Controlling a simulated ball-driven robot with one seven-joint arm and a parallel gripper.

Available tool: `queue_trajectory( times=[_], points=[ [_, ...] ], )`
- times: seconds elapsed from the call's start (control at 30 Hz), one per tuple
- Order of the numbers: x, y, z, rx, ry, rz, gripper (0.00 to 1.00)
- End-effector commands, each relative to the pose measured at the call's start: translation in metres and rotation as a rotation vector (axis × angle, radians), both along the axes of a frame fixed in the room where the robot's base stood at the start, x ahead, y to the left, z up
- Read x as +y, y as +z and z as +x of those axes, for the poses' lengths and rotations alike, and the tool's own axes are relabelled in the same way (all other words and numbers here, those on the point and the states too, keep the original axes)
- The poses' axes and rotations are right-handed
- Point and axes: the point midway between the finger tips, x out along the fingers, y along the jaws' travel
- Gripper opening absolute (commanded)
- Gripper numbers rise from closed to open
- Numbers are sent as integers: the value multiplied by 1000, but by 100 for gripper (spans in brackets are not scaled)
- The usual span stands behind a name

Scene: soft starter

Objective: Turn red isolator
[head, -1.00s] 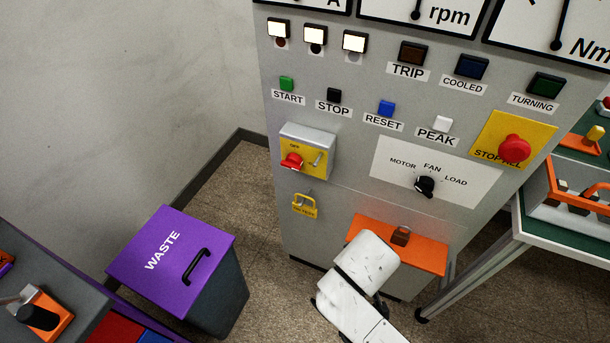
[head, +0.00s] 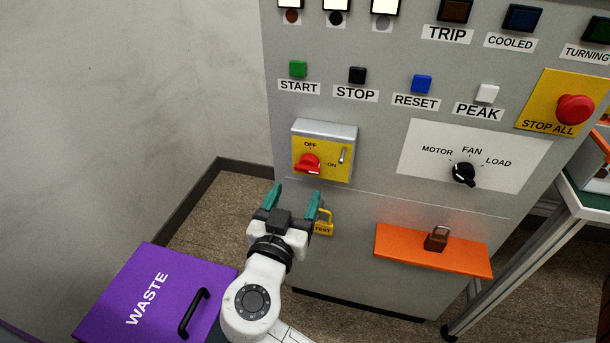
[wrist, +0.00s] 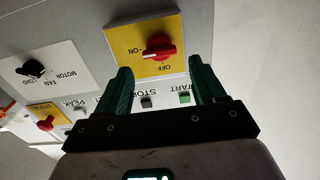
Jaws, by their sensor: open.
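The red isolator (head: 309,163) is a red rotary handle on a yellow plate (head: 340,173) under a grey housing on the cabinet front, with OFF marked above and ON to the right. In the head view its handle lies roughly sideways, its end pointing left. My gripper (head: 297,190) is open and empty, just below the isolator and in front of the cabinet. In the wrist view the red handle (wrist: 158,48) shows upside down beyond and between the two teal fingers (wrist: 160,82). The fingers do not appear to touch it.
A yellow padlock tag (head: 323,226) hangs just right of my gripper. An orange ledge (head: 420,252) with a brown padlock (head: 437,238) juts out lower right. The purple WASTE bin (head: 150,290) stands lower left. A black selector knob (head: 464,174) and red stop button (head: 575,109) lie right.

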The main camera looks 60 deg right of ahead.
Motion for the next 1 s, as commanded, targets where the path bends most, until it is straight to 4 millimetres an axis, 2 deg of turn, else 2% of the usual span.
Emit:
queue_trajectory(
  times=[0.03,0.2,0.4,0.6,0.83,1.0],
  points=[
    [-11,1,3,0,-6,0,69],
    [-39,0,13,0,-4,1,69],
    [-62,0,22,1,-2,1,69],
    [-70,-1,25,2,-1,2,69],
    [-70,-1,25,2,0,2,69],
    [-70,-1,25,2,0,2,53]
  ],
)
